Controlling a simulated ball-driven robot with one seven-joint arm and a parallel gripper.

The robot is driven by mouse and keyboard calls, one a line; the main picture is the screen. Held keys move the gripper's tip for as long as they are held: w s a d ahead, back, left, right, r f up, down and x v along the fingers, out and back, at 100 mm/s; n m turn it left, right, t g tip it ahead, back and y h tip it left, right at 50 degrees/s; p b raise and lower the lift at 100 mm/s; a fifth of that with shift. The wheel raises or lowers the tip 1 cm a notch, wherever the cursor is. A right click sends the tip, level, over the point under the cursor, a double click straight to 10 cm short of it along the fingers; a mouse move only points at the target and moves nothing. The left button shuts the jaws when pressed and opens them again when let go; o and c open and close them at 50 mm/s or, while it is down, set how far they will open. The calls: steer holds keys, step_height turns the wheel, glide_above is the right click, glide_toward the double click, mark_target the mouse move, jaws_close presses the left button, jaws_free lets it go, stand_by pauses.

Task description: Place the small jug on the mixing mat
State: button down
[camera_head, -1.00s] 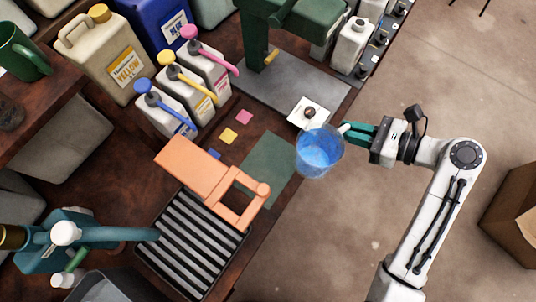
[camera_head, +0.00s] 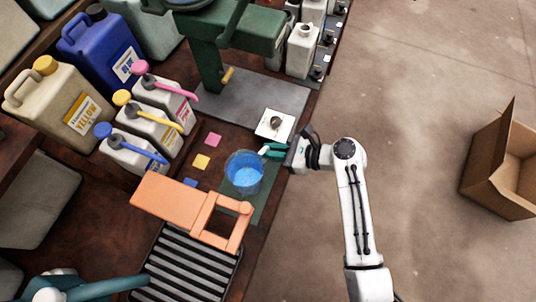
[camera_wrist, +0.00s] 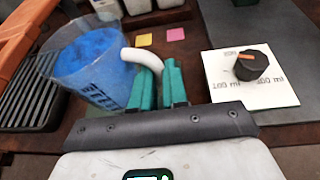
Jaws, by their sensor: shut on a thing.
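The small jug (camera_head: 243,173) is clear with blue liquid in it and a white handle. It also shows at the upper left of the wrist view (camera_wrist: 88,72), roughly upright. My gripper (camera_head: 268,151) is shut on the jug's handle, and its teal fingers (camera_wrist: 158,82) show in the wrist view. The green mat (camera_head: 261,204), which I take for the mixing mat, lies under and behind the jug in the head view, partly hidden by it. I cannot tell whether the jug touches the mat.
An orange frame (camera_head: 170,200) and a ribbed grate (camera_head: 190,265) lie close below the jug. A white card with a dark knob (camera_head: 275,124) sits above it. Small white jugs with coloured pumps (camera_head: 160,128) stand left. An open carton (camera_head: 495,165) stands on the floor at right.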

steer(key=shift+w+a+f, duration=0.15)
steer(key=shift+a+f, duration=0.25)
steer(key=shift+f, duration=0.1)
steer(key=shift+a+f, duration=0.15)
steer(key=shift+f, duration=1.5)
steer(key=shift+f+b, duration=0.15)
steer(key=shift+b, duration=0.2)
steer(key=c, duration=1.1)
jaws_free()
steer(key=shift+o, duration=0.2)
steer(key=shift+r, duration=0.25)
steer(key=v, duration=1.2)
steer(key=shift+f, duration=0.15)
